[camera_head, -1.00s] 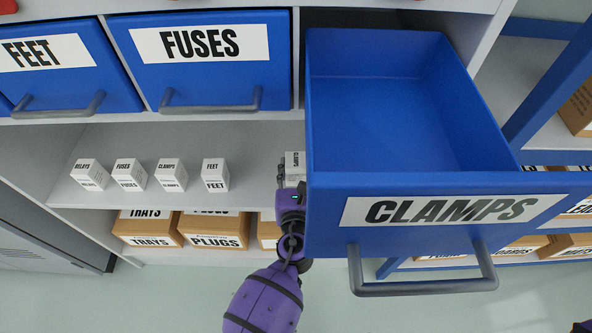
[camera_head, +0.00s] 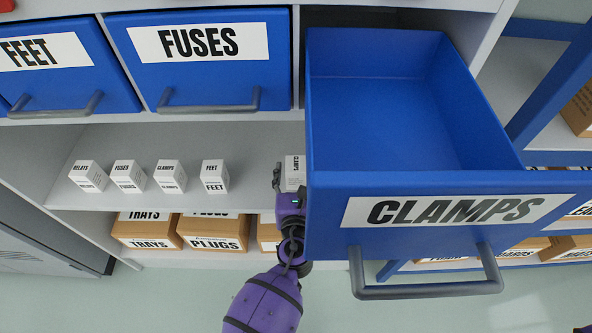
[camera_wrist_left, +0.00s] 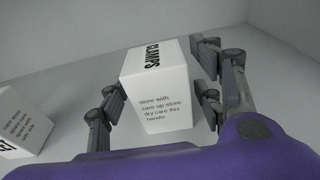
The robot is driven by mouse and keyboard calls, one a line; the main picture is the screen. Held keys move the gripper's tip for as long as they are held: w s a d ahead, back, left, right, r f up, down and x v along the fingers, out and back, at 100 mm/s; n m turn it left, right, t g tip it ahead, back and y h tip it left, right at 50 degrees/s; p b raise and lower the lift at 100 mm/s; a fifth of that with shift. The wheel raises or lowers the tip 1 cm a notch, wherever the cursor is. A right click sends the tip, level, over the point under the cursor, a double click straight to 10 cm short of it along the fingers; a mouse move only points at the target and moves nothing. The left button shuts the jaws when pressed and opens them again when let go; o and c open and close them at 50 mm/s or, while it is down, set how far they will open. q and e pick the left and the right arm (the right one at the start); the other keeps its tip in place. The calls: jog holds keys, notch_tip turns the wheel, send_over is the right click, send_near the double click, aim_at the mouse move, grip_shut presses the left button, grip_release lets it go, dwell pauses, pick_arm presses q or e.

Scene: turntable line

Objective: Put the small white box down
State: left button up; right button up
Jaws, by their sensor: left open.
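A small white box marked CLAMPS (camera_wrist_left: 158,95) stands upright on the grey shelf, between the fingers of my left gripper (camera_wrist_left: 160,90) in the left wrist view. The fingers are apart; a gap shows between the box and the right-hand finger, and the left-hand finger is close beside the box. In the head view my left gripper (camera_head: 283,178) is on the middle shelf, left of the open drawer, and the box (camera_head: 292,172) shows partly, its right side hidden by the drawer. My right gripper is not in view.
The open blue CLAMPS drawer (camera_head: 318,215) juts out, empty where visible, close right of my left arm. Several small white boxes (camera_head: 170,176) stand in a row to the left on the shelf (camera_head: 250,150). Closed blue drawers (camera_head: 205,75) are above; brown boxes (camera_head: 215,233) are below.

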pick_arm(q)
jog(key=s+r, duration=0.2)
jog(key=s, duration=1)
jog(key=s+a+f+n+g+y, duration=0.1)
jog(key=s+a+f+n+g, duration=0.4)
jog(key=s+a+f+n, duration=0.85)
jog(key=s+a+n+g, duration=0.2)
jog(key=s+a+n, duration=0.1)
jog(key=s+n, duration=0.5)
jog(key=s+a+f+n+g+h, duration=0.1)
jog(key=s+a+n+g, duration=0.1)
jog(key=s+n, duration=0.7)
jog(key=a+n, duration=0.1)
jog(key=n, duration=0.4)
jog(key=shift+a+f, duration=0.3)
